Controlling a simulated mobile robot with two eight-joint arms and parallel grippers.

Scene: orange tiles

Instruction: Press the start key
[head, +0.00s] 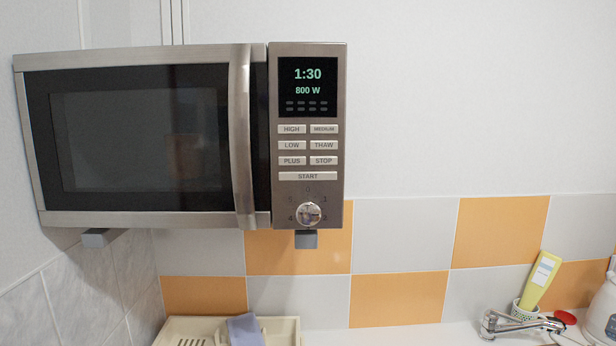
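The microwave (140,58) is mounted on the wall at the upper left, with its door closed. Its control panel (272,220) is on the right side. The display (308,86) reads 1:30 and 800 W. The start key (308,176) is a wide silver bar below the PLUS and STOP keys and above the round knob (309,214). Nothing covers the start key. Neither of my grippers is in view.
Below the microwave, a cream dish rack (180,326) holds a blue-grey cloth (245,330). At the lower right are a metal faucet (515,324), a yellow bottle (541,280) and a partly cut-off white container (600,312). The space in front of the panel looks clear.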

